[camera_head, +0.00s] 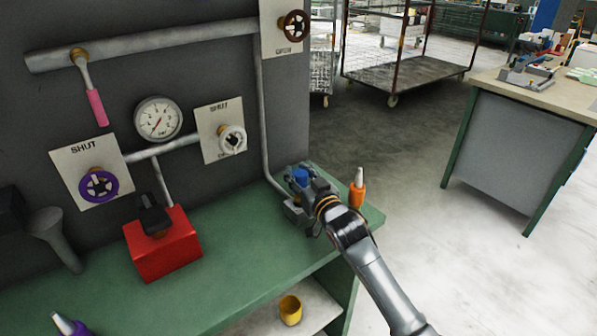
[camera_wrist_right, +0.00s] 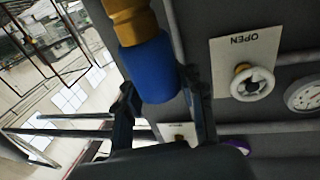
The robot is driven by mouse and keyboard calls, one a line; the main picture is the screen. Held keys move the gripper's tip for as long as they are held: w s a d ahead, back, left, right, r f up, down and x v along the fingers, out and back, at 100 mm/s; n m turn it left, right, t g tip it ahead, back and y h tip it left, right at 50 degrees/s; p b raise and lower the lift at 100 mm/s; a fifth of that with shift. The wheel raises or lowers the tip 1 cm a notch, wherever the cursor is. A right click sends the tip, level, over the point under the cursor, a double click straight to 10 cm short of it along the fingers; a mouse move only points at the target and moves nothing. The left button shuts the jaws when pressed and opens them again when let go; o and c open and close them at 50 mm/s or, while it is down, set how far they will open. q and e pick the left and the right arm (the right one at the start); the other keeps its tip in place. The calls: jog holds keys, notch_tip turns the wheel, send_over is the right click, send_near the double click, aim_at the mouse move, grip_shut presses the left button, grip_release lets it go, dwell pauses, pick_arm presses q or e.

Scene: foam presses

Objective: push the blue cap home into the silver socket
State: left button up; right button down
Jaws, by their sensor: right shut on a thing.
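The blue cap (camera_head: 301,175) is held upright between the fingers of my right gripper (camera_head: 304,184) at the right end of the green bench. In the right wrist view, the blue cap (camera_wrist_right: 152,72) sits between the two dark fingers, with a brass-coloured part (camera_wrist_right: 133,22) at its end. The silver socket (camera_head: 296,213) shows as a grey block on the bench just below the gripper, partly covered by it. Whether the cap's lower end touches the socket or is inside it is hidden. My left gripper is not in view.
An orange bottle (camera_head: 357,190) stands close right of my right gripper. A red box (camera_head: 163,247) stands left on the bench, below a gauge (camera_head: 158,119) and a white valve wheel (camera_head: 232,140). A yellow cup (camera_head: 290,310) is on the lower shelf. The mid-bench is clear.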

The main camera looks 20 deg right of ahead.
jog(key=shift+r+p, duration=0.1)
jog(key=shift+p, duration=0.2)
dwell(0.5)
jog(key=shift+f+b, duration=1.15)
jog(key=shift+f, duration=0.85)
jog(key=shift+r+p, duration=1.55)
jog(key=shift+p, duration=0.2)
jog(key=shift+p, duration=0.6)
dwell(0.9)
jog(key=shift+f+b, duration=0.9)
jog(key=shift+f, duration=0.65)
jog(key=c, duration=1.2)
grip_release()
jog(key=o, duration=0.5)
jog(key=shift+f, duration=0.1)
jog(key=shift+c, duration=0.2)
